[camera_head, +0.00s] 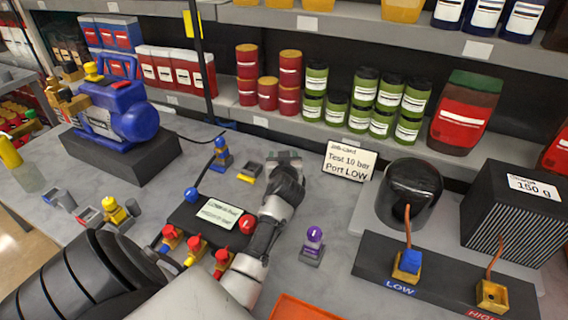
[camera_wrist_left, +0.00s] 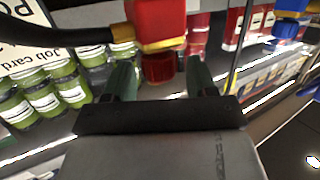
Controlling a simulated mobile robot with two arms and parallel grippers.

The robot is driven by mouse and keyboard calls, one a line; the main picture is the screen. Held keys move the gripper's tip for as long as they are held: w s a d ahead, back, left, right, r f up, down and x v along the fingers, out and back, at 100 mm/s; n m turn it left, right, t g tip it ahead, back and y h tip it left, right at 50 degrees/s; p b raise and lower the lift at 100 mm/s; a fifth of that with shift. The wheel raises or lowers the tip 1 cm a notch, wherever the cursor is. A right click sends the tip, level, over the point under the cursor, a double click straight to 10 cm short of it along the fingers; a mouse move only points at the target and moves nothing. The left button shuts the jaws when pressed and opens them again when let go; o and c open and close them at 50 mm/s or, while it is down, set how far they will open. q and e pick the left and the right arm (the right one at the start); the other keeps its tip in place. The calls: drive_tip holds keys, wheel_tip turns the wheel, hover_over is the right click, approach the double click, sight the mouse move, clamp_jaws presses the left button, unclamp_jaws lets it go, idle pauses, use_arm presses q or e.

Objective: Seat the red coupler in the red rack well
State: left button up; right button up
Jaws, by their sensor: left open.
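The red coupler (camera_wrist_left: 158,25), a red block with a gold band and a red knob, shows in the left wrist view. A dark hose or rod reaches it from the left. My left gripper (camera_wrist_left: 158,80) is open, with one finger on each side of the knob and visible gaps; contact cannot be told. In the head view my left gripper (camera_head: 285,160) is over the table behind the dark box, and I cannot make out the coupler there. A grey block with a red-edged well (camera_head: 89,216) sits at the left and looks empty. My right gripper is not in view.
A yellow coupler (camera_head: 116,211) stands beside the red-edged well. The dark box (camera_head: 183,212) with red-and-yellow fittings lies under my arm. A blue coupler (camera_head: 221,155), yellow-marked block (camera_head: 250,172), purple-knobbed block (camera_head: 313,245) and job card (camera_head: 348,162) are nearby. The blue pump (camera_head: 115,110) stands at left.

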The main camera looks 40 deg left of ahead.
use_arm(q)
drive_tip(key=b+v, duration=0.1)
drive_tip(key=v, duration=0.8)
drive_tip(key=shift+s, duration=0.25)
drive_tip(key=shift+d, duration=0.15)
